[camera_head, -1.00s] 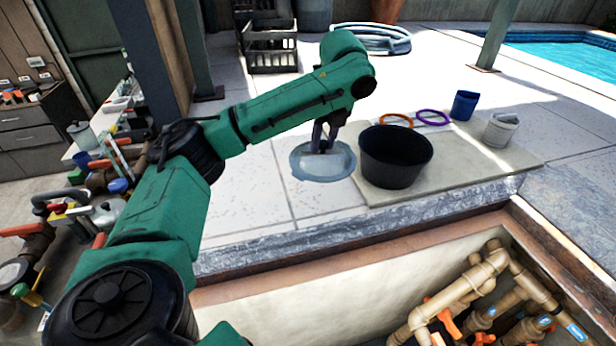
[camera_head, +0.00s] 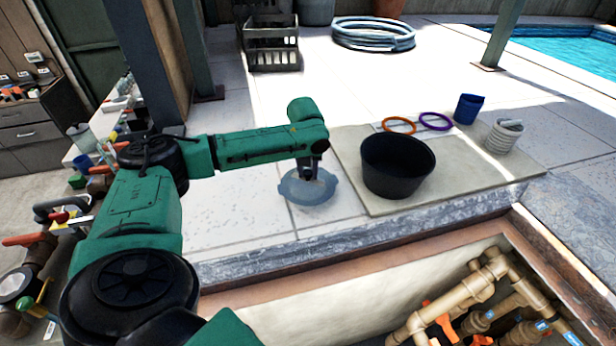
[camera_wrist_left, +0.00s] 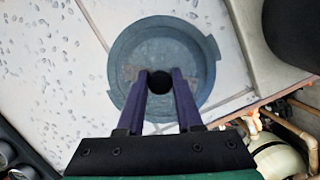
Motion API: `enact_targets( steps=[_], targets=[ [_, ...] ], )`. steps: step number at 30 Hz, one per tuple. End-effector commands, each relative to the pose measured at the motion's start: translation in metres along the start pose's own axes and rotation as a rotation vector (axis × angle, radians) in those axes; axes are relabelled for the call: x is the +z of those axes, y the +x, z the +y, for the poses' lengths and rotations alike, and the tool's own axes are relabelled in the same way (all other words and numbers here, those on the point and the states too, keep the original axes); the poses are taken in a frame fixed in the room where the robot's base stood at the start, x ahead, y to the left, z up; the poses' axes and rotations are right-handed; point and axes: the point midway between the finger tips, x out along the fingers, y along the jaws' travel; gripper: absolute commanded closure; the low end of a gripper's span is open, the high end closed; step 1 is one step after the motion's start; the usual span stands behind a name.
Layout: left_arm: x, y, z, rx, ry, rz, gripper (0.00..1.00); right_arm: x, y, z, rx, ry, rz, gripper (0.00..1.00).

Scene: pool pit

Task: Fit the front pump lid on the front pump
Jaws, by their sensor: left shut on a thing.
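The front pump lid is a round, blue-grey, see-through disc (camera_head: 309,188) with tabs on its rim. My left gripper (camera_head: 308,172) is above the lid's middle, over the pale paving left of the mat. In the left wrist view the fingers (camera_wrist_left: 158,82) are shut on a black knob at the centre of the lid (camera_wrist_left: 125,55). The gap between lid and paving cannot be told for certain. The front pump cannot be made out clearly; the pit at lower right shows pipes and valves. My right gripper is not in view.
A black tub (camera_head: 397,168) stands on a beige mat (camera_head: 470,185) right of the lid. Orange (camera_head: 399,125) and purple (camera_head: 435,121) rings, a blue cup (camera_head: 468,107) and a grey canister (camera_head: 503,135) are behind it. Tan pipes (camera_head: 450,300) fill the pit.

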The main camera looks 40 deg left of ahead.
Motion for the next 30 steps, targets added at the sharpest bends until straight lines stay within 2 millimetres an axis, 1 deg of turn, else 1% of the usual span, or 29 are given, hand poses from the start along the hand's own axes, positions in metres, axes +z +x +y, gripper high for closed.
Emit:
enact_targets(
  steps=[1, 3, 6, 14, 15, 17, 26, 29, 30],
  targets=[
    [-0.003, 0.007, 0.001, 0.003, 0.002, 0.003, 1.0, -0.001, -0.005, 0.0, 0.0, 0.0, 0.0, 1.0],
    [-0.006, 0.021, 0.0, 0.002, 0.001, 0.004, 1.0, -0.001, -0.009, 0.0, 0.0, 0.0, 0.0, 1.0],
    [-0.009, 0.033, 0.0, 0.001, 0.002, 0.0, 1.0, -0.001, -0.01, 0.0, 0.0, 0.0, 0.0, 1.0],
    [-0.009, 0.035, 0.0, 0.001, 0.001, 0.0, 1.0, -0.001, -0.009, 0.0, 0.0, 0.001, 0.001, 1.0],
    [-0.01, 0.036, 0.0, 0.001, 0.001, 0.001, 0.58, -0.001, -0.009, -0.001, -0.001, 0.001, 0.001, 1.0],
    [-0.01, 0.036, 0.0, 0.001, 0.001, 0.001, 0.35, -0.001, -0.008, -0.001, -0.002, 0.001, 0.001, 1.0],
    [-0.009, 0.035, 0.0, 0.001, 0.001, 0.0, 0.35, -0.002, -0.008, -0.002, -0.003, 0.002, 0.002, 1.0],
    [-0.009, 0.029, -0.001, -0.002, 0.001, -0.002, 0.35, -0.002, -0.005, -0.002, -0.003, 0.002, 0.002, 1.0],
    [-0.009, 0.023, -0.001, -0.003, 0.0, -0.002, 0.35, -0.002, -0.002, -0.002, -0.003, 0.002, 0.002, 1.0]
  ],
)
